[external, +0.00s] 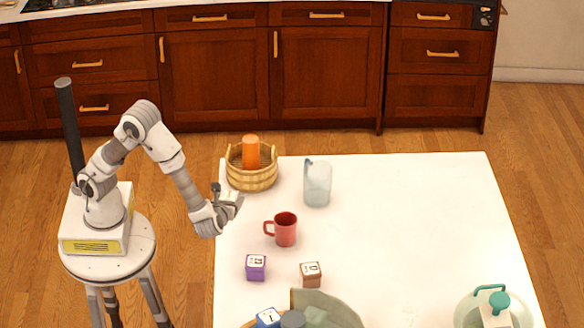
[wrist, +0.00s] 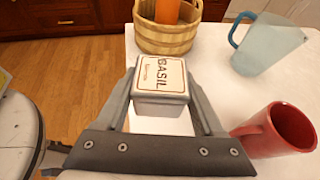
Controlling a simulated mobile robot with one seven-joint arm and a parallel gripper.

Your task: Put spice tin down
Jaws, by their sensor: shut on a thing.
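The spice tin (wrist: 160,78) is a small pale box with a white label reading BASIL. It sits between the two fingers of my gripper (wrist: 162,100) in the wrist view, and the fingers are shut on it. In the external view my gripper (external: 229,198) is at the left edge of the white table (external: 410,220), left of the red mug and just below the wicker basket. The tin is too small to make out clearly there. I cannot tell the exact gap between the tin and the tabletop.
A wicker basket (external: 252,178) holds an orange cylinder (external: 251,152). A clear bluish pitcher (external: 318,184) and a red mug (external: 286,229) stand nearby. A purple box (external: 256,268) and a brown box (external: 310,274) stand in front. The table's right middle is clear.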

